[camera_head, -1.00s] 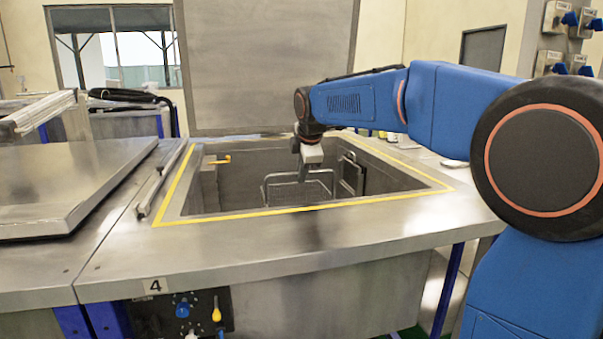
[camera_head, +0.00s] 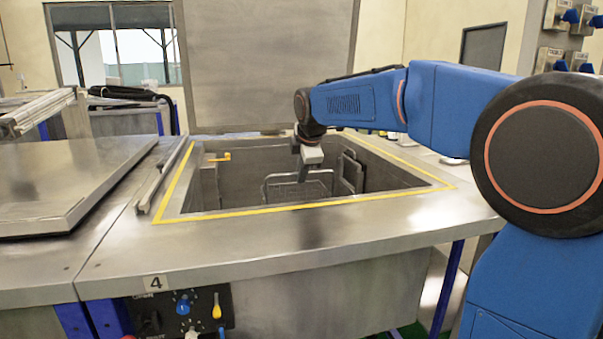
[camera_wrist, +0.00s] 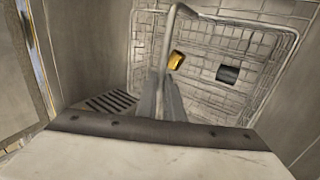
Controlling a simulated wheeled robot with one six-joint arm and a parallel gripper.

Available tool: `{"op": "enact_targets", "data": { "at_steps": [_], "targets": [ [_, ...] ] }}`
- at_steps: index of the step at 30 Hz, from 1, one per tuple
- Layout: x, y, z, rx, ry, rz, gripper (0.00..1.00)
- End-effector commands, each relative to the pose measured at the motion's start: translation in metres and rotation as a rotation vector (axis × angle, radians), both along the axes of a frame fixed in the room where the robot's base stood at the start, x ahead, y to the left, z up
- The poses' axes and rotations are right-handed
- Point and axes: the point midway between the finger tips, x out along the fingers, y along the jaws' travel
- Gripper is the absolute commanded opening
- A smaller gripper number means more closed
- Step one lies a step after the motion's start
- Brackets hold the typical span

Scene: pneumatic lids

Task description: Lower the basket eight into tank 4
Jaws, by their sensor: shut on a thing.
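Tank 4 (camera_head: 330,237) is the steel basin with a yellow-edged opening and a "4" label on its front; its lid (camera_head: 268,65) stands raised behind it. My gripper (camera_head: 303,174) reaches down into the opening and is shut on the handle of the wire basket (camera_head: 298,190). In the wrist view my gripper (camera_wrist: 166,95) closes on the handle bar, with the wire basket (camera_wrist: 215,60) hanging below. A brass-coloured piece and a dark cylinder lie inside it. The basket's underside is hidden by the tank's front edge.
A closed lid (camera_head: 65,185) covers the tank to the left. A small orange-yellow fitting (camera_head: 220,157) sits on the back-left wall of the opening. A control panel (camera_head: 180,312) with knobs is below the front edge. In the wrist view a slotted grille (camera_wrist: 112,102) is left of the basket.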

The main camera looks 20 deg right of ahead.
Motion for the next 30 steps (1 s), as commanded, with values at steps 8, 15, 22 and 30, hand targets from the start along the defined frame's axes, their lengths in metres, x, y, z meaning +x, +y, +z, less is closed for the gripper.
{"op": "enact_targets", "data": {
  "at_steps": [8,15,22,30],
  "targets": [
    [0.0,0.0,0.0,0.0,-0.004,0.0,0.0],
    [0.0,0.0,-0.001,0.0,-0.003,0.0,0.29],
    [0.0,0.0,-0.003,0.0,0.002,0.0,0.29],
    [-0.012,0.0,0.018,0.0,-0.002,0.0,0.29]
  ]
}}
